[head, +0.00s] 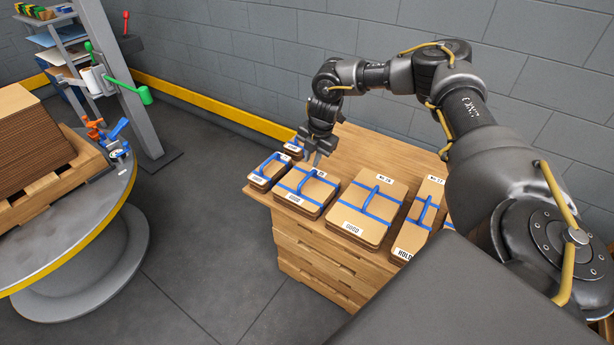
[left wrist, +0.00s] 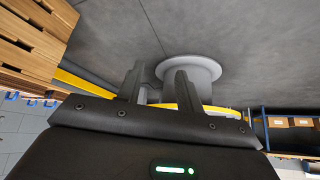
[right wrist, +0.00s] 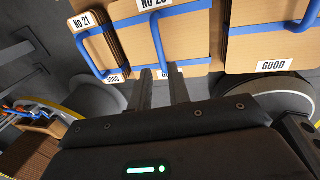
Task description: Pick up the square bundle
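A roughly square cardboard bundle (head: 296,198) with blue straps, a blue handle and a GOOD label lies on the wooden stack, second from the left in the front row. It also shows in the right wrist view (right wrist: 190,45), at top middle. My right gripper (head: 315,160) points down over its back part, its fingers apart and nothing seen between them. In the right wrist view, the fingertips (right wrist: 161,75) overlap the bundle's label edge; whether they touch it I cannot tell. My left gripper (left wrist: 160,82) is open and empty, seen only in the left wrist view.
A small bundle (head: 261,182) lies close on the left, a larger GOOD bundle (head: 350,222) and a narrow HOLD bundle (head: 412,240) on the right. A round table (head: 95,215) with a loaded pallet stands left; open floor lies between.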

